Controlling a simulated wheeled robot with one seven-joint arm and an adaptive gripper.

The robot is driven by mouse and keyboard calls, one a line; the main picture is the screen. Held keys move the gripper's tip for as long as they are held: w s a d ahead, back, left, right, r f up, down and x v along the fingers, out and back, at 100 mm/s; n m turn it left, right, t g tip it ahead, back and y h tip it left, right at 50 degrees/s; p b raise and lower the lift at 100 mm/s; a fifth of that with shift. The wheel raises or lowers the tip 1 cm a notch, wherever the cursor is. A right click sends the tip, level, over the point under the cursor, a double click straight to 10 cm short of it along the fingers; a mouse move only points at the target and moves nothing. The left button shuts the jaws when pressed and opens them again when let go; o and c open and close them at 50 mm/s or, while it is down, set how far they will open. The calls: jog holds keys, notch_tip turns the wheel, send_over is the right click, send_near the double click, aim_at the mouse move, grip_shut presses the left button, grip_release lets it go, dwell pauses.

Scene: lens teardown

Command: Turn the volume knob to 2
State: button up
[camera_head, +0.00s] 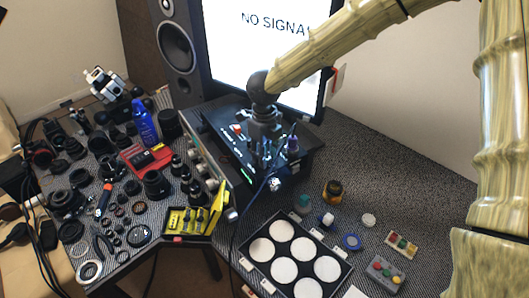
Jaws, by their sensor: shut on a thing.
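My gripper (262,158) is dark and points down at the end of my tan, ribbed arm. It is shut at the black desktop unit (226,143), which has small lit markings on its top and front. The volume knob is hidden behind the fingers and the gripper body, so its pointer and the number it stands at cannot be read. The unit stands in front of the monitor (235,60), which reads "NO SIGNAL".
A tall speaker (176,48) stands left of the monitor. A blue bottle (145,125), a red box (146,158) and many lens parts crowd the left desk. A yellow tool case (180,218) and a tray with white discs (257,274) lie in front. A dark cable hangs near my gripper.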

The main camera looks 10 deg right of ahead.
dwell(0.3)
jog(key=o, duration=1)
jog(key=shift+o, duration=0.2)
jog(key=shift+r, duration=0.1)
notch_tip(320, 180, up, 12)
